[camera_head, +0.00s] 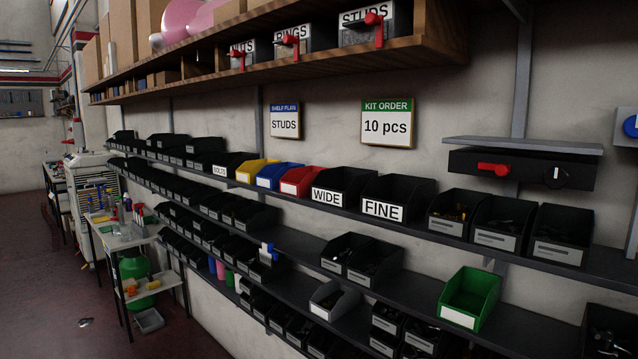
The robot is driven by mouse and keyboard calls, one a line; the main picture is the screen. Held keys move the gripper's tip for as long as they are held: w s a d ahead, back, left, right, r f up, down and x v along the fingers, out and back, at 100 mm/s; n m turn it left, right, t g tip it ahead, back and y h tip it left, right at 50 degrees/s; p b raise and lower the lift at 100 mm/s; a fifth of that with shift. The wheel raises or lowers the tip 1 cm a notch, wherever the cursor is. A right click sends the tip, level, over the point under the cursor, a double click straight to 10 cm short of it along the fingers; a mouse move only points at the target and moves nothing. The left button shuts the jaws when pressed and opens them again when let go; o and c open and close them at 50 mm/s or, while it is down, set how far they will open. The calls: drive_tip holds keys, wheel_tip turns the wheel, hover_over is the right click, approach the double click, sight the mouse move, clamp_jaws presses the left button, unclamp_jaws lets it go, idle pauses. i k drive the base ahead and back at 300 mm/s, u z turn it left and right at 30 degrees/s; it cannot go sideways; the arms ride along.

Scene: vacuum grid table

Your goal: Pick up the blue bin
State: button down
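The blue bin (279,177) sits on the upper wall shelf of bins, near the middle of the picture. It has a white blank label on its front. A yellow bin (255,171) stands close on its left and a red bin (303,181) close on its right. The inside of the blue bin is mostly hidden at this angle. My gripper is not in view.
Black bins marked WIDE (328,197) and FINE (383,211) stand right of the red bin. A wooden shelf (270,45) overhangs above. A green bin (470,298) sits on a lower shelf. The floor (60,290) at left is mostly clear, beside a cluttered side table (122,240).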

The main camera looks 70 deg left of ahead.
sight(281, 175)
drive_tip(key=u, duration=0.5)
drive_tip(key=k, duration=1.2)
drive_tip(key=u, duration=1.05)
drive_tip(key=i, duration=0.5)
drive_tip(key=u, duration=0.8)
drive_tip(key=i, duration=0.5)
drive_tip(key=u, duration=0.05)
